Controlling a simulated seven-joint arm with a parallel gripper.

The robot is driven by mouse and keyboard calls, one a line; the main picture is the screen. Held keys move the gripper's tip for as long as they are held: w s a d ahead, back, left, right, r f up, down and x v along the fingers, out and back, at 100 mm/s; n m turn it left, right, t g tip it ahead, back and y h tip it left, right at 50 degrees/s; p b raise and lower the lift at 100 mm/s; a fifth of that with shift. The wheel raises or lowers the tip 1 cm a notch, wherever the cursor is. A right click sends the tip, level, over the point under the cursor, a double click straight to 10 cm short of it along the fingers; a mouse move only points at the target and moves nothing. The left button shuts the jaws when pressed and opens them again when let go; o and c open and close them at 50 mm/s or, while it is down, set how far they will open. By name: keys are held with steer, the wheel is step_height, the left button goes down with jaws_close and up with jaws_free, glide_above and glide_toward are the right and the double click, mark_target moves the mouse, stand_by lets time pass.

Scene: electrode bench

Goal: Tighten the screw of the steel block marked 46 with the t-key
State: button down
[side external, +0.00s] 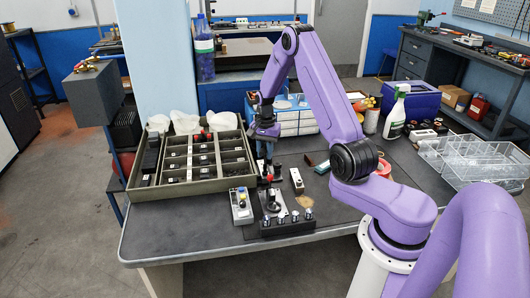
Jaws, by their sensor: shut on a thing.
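My gripper (267,172) points straight down over the mat at the middle of the bench. It is shut on a small dark thing, which looks like the t-key; its shape is mostly hidden by the fingers. Just below it, a dark fixture (287,226) with several bright round knobs along its front stands on the mat. Another small light block (296,181) lies to the right of my gripper. The mark 46 is too small to read on any block, and no screw can be made out.
A divided olive tray (193,183) with several small blocks stands left of my gripper. White drawers (298,122) stand behind. A green item (322,167), spray bottle (396,114) and clear bins (478,158) are to the right. The bench's front left is clear.

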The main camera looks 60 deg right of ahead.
steer(key=shift+r, duration=0.9)
steer(key=shift+r, duration=1.95)
